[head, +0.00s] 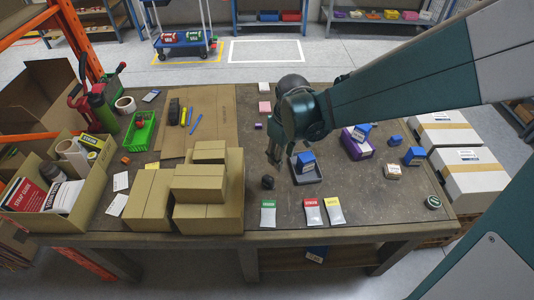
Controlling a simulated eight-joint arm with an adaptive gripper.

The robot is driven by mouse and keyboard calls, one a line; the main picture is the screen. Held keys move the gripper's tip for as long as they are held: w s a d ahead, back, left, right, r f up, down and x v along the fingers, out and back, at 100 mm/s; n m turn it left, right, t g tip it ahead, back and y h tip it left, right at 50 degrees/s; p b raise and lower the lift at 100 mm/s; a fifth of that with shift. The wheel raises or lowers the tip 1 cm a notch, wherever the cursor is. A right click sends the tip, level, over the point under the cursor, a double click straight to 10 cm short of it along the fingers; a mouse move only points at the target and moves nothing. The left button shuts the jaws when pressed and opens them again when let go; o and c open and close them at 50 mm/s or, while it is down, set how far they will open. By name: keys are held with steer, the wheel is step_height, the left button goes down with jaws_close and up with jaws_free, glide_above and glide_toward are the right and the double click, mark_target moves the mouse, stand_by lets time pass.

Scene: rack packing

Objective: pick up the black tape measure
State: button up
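A grey tray (316,177) holding a blue box (305,160) stands just right of my gripper. Stacked cartons (207,190) stand to the left. Green, red and yellow packets (268,213) lie near the front edge. A purple box (357,147) is further right. The bench between packets and tray is clear.

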steer(key=n+g, duration=0.2)
glide_above(268, 178)
step_height(268, 178, down, 8)
steer(key=shift+f, duration=0.25)
steer(key=shift+f, duration=1.3)
steer(key=shift+s+f+b, duration=0.1)
steer(key=shift+f+b, duration=0.45)
steer(key=shift+f, duration=2.05)
steer(key=c, duration=1.1)
